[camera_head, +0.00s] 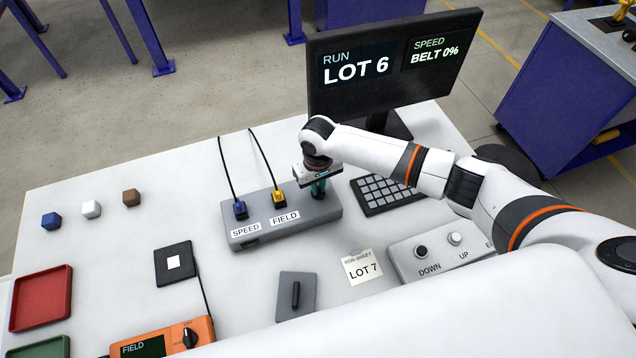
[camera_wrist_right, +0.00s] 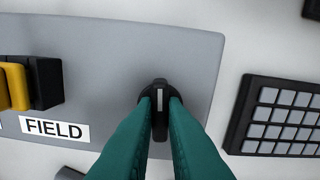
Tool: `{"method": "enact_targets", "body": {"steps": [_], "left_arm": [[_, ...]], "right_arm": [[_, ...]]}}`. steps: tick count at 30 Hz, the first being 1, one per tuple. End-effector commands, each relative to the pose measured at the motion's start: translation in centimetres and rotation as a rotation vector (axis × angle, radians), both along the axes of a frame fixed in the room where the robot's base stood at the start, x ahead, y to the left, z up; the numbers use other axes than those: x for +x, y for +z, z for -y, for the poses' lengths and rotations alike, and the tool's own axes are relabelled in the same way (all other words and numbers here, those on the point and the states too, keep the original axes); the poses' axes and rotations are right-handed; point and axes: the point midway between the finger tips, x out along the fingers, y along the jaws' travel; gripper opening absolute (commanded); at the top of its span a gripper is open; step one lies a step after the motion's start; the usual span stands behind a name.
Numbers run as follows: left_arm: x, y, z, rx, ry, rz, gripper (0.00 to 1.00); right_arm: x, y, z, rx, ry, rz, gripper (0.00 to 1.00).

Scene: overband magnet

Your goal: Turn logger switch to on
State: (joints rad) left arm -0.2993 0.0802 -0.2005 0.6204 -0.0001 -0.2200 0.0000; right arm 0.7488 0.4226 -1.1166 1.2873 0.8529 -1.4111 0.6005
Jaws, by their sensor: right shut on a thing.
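A grey logger box (camera_head: 262,228) with SPEED and FIELD labels sits on the white table. A blue plug (camera_head: 240,210) and a yellow plug (camera_head: 279,197) stand in it. My right gripper (camera_head: 318,190) reaches down over the box's right end. In the right wrist view its teal fingers (camera_wrist_right: 160,108) are shut on a black rotary switch (camera_wrist_right: 159,90), one finger on each side. The switch's pale line points up in that view, away from the fingers. I see no position marks around it. My left gripper is out of view.
A keypad (camera_head: 385,193) lies right of the box, and a monitor (camera_head: 390,65) reading LOT 6 and BELT 0% stands behind. In front are a LOT 7 card (camera_head: 362,268), a grey plate (camera_head: 309,284) with a black handle, and an orange meter (camera_head: 160,341).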

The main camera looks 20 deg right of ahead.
Motion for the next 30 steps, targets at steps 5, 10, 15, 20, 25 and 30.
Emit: {"method": "enact_targets", "body": {"steps": [5,10,15,20,25,30], "left_arm": [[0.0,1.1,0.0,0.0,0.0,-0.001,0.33],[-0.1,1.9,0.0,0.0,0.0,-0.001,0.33],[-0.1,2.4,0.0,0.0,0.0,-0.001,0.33],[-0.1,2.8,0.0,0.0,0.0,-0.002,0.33],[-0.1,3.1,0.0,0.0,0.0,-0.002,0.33],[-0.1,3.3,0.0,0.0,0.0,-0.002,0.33]], "right_arm": [[0.0,0.3,0.0,0.001,0.137,-0.001,0.0],[0.0,0.2,-0.1,0.002,0.297,-0.001,0.0],[0.0,0.2,0.0,0.0,0.459,-0.001,0.0],[0.0,0.2,0.0,0.001,0.61,-0.001,0.0],[0.0,0.1,0.0,0.001,0.773,0.0,0.0],[0.0,0.1,0.0,0.001,0.934,0.001,0.0]]}}
